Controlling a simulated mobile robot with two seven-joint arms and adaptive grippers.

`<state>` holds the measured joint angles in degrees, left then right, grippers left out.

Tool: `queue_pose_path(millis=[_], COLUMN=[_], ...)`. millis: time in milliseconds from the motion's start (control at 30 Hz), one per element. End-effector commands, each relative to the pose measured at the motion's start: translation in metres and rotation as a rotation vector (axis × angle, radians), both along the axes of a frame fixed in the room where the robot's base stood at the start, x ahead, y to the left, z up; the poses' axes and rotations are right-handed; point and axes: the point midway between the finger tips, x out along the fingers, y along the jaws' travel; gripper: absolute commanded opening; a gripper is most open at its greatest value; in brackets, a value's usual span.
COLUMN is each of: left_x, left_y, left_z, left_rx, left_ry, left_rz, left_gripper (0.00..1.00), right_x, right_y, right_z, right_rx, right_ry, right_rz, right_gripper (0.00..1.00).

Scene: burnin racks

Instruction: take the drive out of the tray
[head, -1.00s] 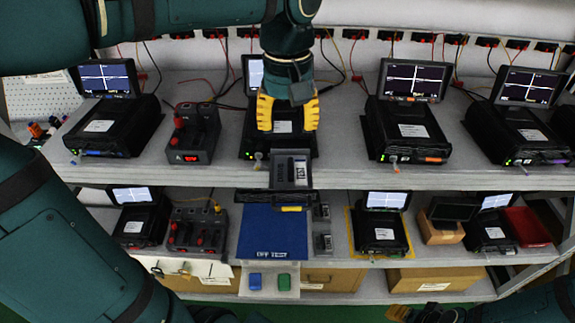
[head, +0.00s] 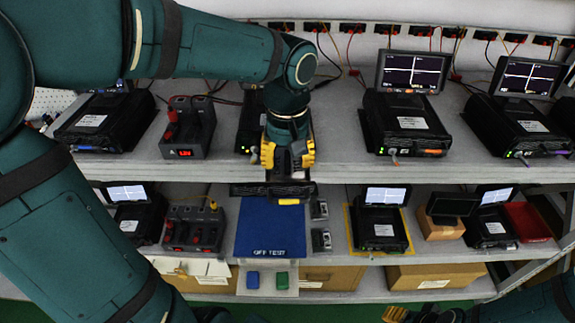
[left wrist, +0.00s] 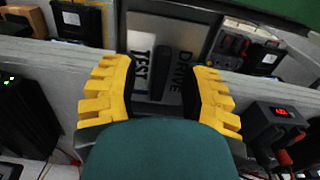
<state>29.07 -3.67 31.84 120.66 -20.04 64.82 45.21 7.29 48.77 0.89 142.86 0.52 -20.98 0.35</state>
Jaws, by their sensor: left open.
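The open tray sticks out from the middle black unit (head: 250,125) on the upper shelf; its dark front plate (head: 250,190) shows below my left gripper. The drive (left wrist: 180,52), a grey piece with a black strip and the words TEST DRIVE, lies in the tray in the left wrist view. My left gripper (head: 288,158) is open, pointing down over the tray. In the left wrist view its yellow fingers (left wrist: 162,75) stand either side of the drive; I cannot tell whether they touch it. The gripper hides the drive in the head view. My right gripper (head: 415,314) shows partly at the bottom edge.
A red-and-black supply (head: 188,130) stands left of the middle unit, and another black unit (head: 402,125) stands right. Below lies a blue mat (head: 270,228) marked OFF TEST, mostly bare, with small grey-black pieces (head: 320,225) beside it.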

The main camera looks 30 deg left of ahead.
Motion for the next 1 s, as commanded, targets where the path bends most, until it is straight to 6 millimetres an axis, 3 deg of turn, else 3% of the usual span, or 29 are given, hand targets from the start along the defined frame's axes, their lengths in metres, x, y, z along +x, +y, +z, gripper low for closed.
queue_pose_path(millis=[167, 300, 800, 1000], left_x=[0.000, 0.000, 0.000, 0.000], left_y=[0.000, 0.000, 0.000, 0.000], left_z=[0.001, 0.001, 0.001, 0.013], left_rx=[0.000, 0.000, 0.000, 0.001], left_ry=[0.000, 0.000, 0.001, -0.002], left_rz=[0.000, 0.000, -0.001, -0.001], left_gripper=[0.49, 0.00, 0.00, 0.00], right_x=[0.000, 0.000, 0.000, 0.001], right_y=[0.000, 0.000, 0.000, 0.000], right_z=[0.000, 0.000, 0.000, 0.003], right_rx=[0.000, 0.000, 0.000, 0.000], right_ry=[0.000, 0.000, -0.001, -0.002], right_rz=[0.000, 0.000, 0.000, -0.002], right_gripper=[0.47, 0.47, 0.47, 0.47])
